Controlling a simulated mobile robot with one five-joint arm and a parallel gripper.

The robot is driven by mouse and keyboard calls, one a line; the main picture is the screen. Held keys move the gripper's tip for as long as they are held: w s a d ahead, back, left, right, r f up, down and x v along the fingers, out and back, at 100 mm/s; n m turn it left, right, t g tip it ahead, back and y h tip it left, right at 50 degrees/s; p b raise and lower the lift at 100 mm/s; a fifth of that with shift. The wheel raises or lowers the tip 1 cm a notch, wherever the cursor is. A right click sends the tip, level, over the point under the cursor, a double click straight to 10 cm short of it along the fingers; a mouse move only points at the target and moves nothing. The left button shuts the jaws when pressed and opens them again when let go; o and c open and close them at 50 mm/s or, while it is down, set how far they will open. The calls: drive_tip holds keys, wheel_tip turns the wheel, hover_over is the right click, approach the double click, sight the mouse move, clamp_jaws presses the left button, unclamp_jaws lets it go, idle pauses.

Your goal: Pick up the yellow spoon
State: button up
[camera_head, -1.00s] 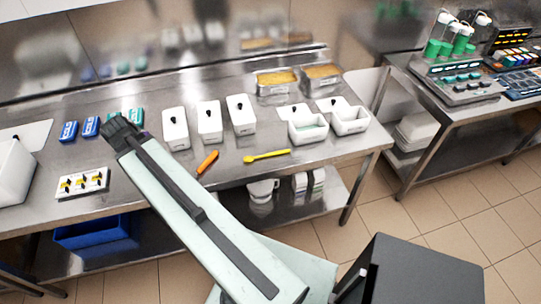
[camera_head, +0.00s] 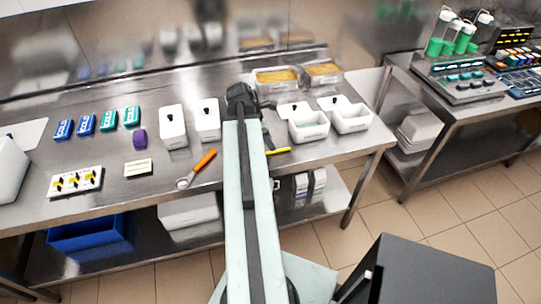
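The yellow spoon (camera_head: 279,151) lies on the steel table near its front edge. My arm covers its left part, so only a short yellow end shows to the right of the arm. My gripper (camera_head: 241,96) is dark and is above the table, farther back than the spoon. I cannot see its fingertips clearly, nor whether they are apart.
An orange-handled tool (camera_head: 203,161) lies left of my arm. White lidded containers (camera_head: 173,127) stand left of the gripper. Open white tubs (camera_head: 309,127) and steel-edged trays (camera_head: 276,82) are to the right. A purple block (camera_head: 139,138) stands farther left. Bare table lies around the orange-handled tool.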

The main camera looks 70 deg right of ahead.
drive_tip(key=b+x, duration=0.5)
drive_tip(key=shift+s+d+f, duration=0.1)
drive_tip(key=shift+s+d, duration=0.05)
drive_tip(key=shift+r, duration=0.2)
clamp_jaws()
drive_tip(key=shift+p, duration=0.3)
wheel_tip(320, 180, up, 10)
drive_tip(key=p, duration=1)
